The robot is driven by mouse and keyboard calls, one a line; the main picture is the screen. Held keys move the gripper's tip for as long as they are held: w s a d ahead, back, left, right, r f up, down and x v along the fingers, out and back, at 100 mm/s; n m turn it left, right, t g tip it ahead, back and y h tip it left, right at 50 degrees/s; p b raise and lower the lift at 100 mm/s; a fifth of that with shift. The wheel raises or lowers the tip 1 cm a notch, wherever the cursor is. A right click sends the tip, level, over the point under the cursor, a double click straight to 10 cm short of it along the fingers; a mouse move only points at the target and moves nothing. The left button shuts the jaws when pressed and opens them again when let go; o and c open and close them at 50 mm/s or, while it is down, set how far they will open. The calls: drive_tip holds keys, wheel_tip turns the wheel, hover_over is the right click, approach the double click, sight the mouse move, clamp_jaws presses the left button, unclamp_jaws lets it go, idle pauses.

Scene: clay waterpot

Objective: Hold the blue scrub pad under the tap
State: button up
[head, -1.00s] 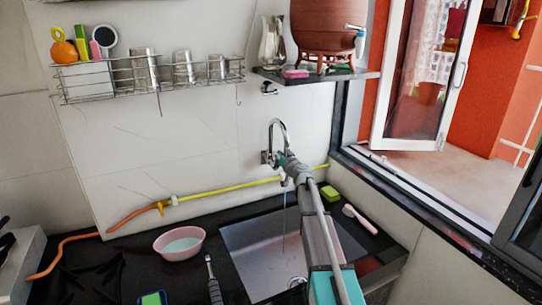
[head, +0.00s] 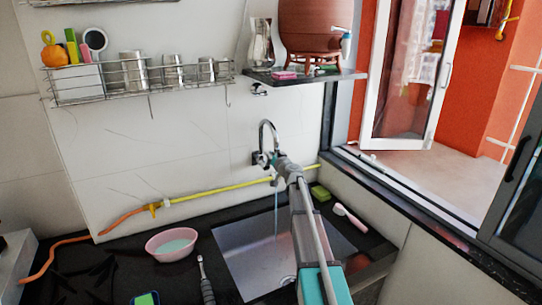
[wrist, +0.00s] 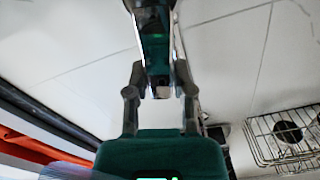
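The chrome tap (head: 267,135) stands out from the wall above the sink (head: 232,250). A thin stream of water (head: 276,222) falls below it into the basin. My gripper (head: 279,162) is at the tap, just under and in front of the spout. I cannot tell whether the stream strikes the pad.
A pink bowl (head: 174,244), a brush (head: 205,280) and a blue-and-green item (head: 145,299) are left of the sink. A green sponge (head: 320,193) and a white-pink brush (head: 350,217) are at right. A yellow hose (head: 220,189) runs along the wall. The clay pot (head: 315,30) stands on a shelf.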

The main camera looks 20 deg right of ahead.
drive_tip(key=o, duration=0.4)
drive_tip(key=shift+d, duration=0.1)
drive_tip(key=shift+s, duration=0.1)
drive_tip(key=s+d, duration=0.1)
drive_tip(key=s, duration=1.1)
